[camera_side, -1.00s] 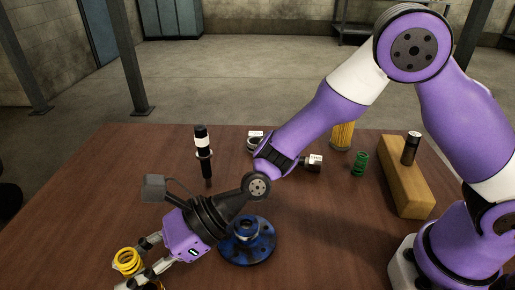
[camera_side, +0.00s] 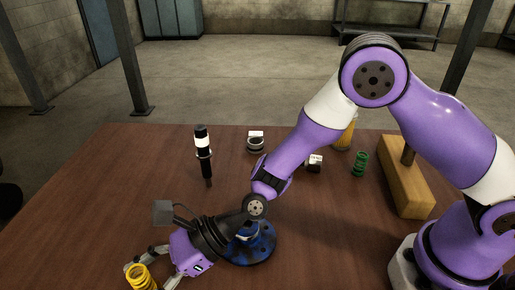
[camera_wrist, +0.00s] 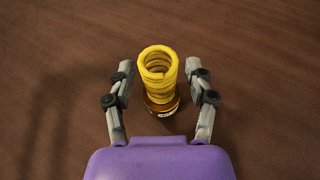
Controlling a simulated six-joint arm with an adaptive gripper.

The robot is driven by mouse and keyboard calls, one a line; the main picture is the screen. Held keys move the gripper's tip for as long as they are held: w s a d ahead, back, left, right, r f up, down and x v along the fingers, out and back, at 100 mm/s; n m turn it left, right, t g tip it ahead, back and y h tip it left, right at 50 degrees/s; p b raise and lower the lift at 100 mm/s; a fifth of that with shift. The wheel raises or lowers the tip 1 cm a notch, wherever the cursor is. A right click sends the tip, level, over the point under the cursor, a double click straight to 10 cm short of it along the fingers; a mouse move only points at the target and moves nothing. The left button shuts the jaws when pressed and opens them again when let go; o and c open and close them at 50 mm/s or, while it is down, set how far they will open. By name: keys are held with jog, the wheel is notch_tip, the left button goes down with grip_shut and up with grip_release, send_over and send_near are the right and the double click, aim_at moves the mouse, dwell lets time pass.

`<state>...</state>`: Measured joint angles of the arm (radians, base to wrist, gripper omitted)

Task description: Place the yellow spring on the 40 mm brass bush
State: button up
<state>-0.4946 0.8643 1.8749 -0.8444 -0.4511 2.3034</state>
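The yellow spring (camera_wrist: 158,72) stands between my fingers in the wrist view. A gold-coloured ring, seemingly the brass bush (camera_wrist: 161,108), shows at its base with a small white label whose print I cannot read. The spring appears to be on or in the bush; its exact seating is hidden. My gripper (camera_wrist: 160,66) is open, with a clear gap on each side of the spring. In the side view the spring (camera_side: 141,279) is at the bottom edge, partly cut off, beside my gripper (camera_side: 149,276); the bush is not visible there.
A blue flange (camera_side: 262,247) lies behind my wrist. A black-and-white upright tool (camera_side: 203,157), a dark ring with a white tag (camera_side: 255,145), another tagged part (camera_side: 314,164), a green spring (camera_side: 360,163), a yellow cylinder (camera_side: 345,138) and a wooden block (camera_side: 405,182) stand farther back.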

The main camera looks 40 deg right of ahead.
jog(key=shift+d+r, duration=0.2)
jog(key=shift+r, duration=0.05)
jog(key=s+d+r+n+h, duration=0.3)
jog(key=d+n, duration=0.4)
jog(key=d, duration=0.4)
jog(key=s+d+r+n+t+h, duration=0.1)
jog(key=s+d+r+n+h, duration=0.2)
jog(key=d, duration=0.9)
jog(key=s+d+r+n+t+h, duration=0.1)
jog(key=s+d+r+n+h, duration=0.2)
jog(key=d+r+n+h, duration=0.4)
jog(key=d+n, duration=0.4)
jog(key=d, duration=0.1)
jog(key=shift+s+r, duration=0.25)
jog(key=shift+r, duration=0.05)
